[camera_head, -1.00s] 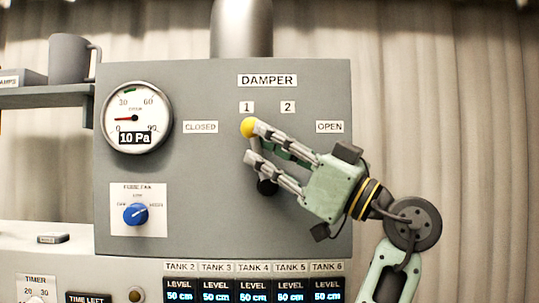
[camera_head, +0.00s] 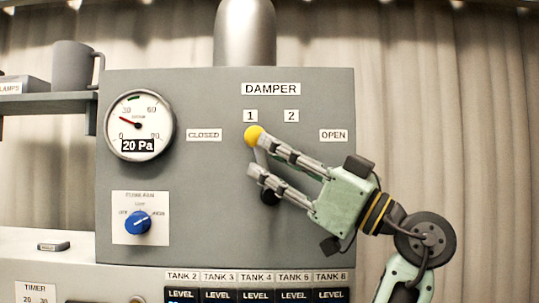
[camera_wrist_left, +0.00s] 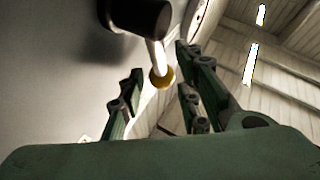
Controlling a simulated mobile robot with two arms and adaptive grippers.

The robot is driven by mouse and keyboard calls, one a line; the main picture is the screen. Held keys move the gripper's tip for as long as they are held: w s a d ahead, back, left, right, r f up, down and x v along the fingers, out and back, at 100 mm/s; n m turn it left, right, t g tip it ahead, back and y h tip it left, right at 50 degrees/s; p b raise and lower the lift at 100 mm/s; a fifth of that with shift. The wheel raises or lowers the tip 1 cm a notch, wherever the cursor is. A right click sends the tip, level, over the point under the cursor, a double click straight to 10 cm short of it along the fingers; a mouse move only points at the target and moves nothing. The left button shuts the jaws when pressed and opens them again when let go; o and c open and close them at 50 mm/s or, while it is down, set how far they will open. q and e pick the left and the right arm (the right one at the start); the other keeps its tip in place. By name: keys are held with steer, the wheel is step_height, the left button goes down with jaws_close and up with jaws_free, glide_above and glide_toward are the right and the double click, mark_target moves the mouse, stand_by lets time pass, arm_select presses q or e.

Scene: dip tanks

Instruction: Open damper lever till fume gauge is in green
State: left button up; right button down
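The damper lever has a yellow ball knob (camera_head: 253,136) just below the label 1, between CLOSED (camera_head: 204,135) and OPEN (camera_head: 333,135). Its black hub (camera_head: 269,197) is lower, partly behind my fingers. My left gripper (camera_head: 254,153) reaches in from the lower right, its upper fingertip at the knob. In the left wrist view the fingers (camera_wrist_left: 160,93) are apart, with the knob (camera_wrist_left: 162,77) in the gap; I cannot tell whether they touch it. The fume gauge (camera_head: 139,122) reads 20 Pa, its needle short of the green band at the top. My right gripper is not in view.
A blue fume fan knob (camera_head: 137,222) sits below the gauge on the grey panel (camera_head: 200,200). A shelf with a grey mug (camera_head: 73,66) is at the left. Tank level displays (camera_head: 255,294) run along the bottom.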

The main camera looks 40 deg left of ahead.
arm_select(q)
steer(key=v, duration=1)
steer(key=shift+w+d, duration=0.1)
